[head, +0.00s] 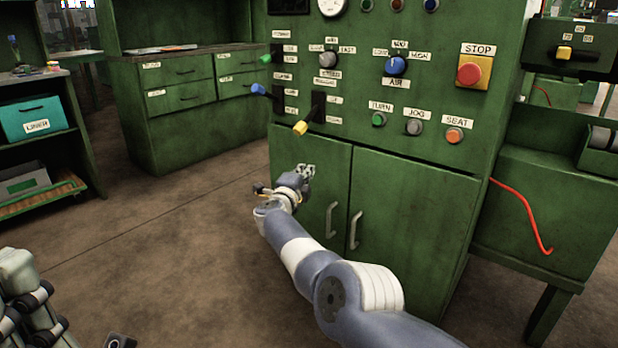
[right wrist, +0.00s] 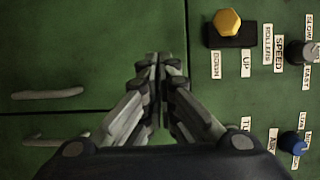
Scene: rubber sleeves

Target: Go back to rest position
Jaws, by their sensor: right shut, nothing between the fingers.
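My right gripper (head: 306,171) is in front of the green machine cabinet (head: 405,225), just below the yellow-tipped lever (head: 300,128) and above the door handles. It is shut and empty. In the right wrist view the fingertips (right wrist: 159,62) meet in front of the green panel, with the yellow lever knob (right wrist: 228,22) to their upper right. My right arm reaches in from the bottom right of the head view.
The panel holds a red STOP button (head: 469,73), a blue knob (head: 396,65) and several push buttons. A red hose-like lever (head: 522,215) is at the right. A green drawer cabinet (head: 185,90) and a shelf with a teal bin (head: 30,118) stand left. The brown floor between is clear.

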